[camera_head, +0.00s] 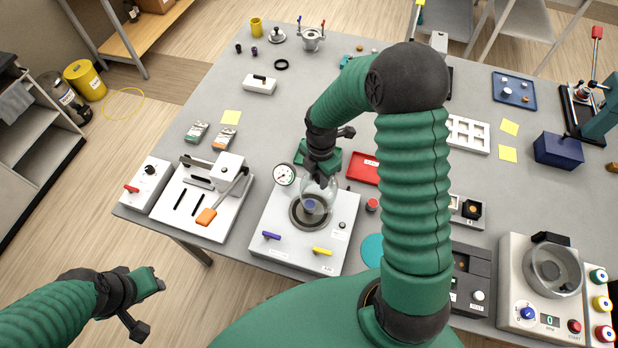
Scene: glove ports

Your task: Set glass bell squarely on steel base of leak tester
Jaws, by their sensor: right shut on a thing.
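The leak tester (285,238) is a pale box with a dial gauge (284,175) at its back left and a purple and a yellow lever at its front. Its round steel base (297,222) is a dark ring on top. The clear glass bell (321,197) is over the base, with a small blue thing (310,206) showing there. My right gripper (319,178) is shut on the top of the bell. I cannot tell whether the bell's rim touches the base. My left gripper (154,285) is off the table at the lower left, its jaw gap unclear.
A sealer-like device (202,200) with an orange handle stands left of the tester. A red tray (363,168) and a red-topped knob (372,205) are close on the right. A teal disc (373,248) lies at the front right. My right arm hides part of the table.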

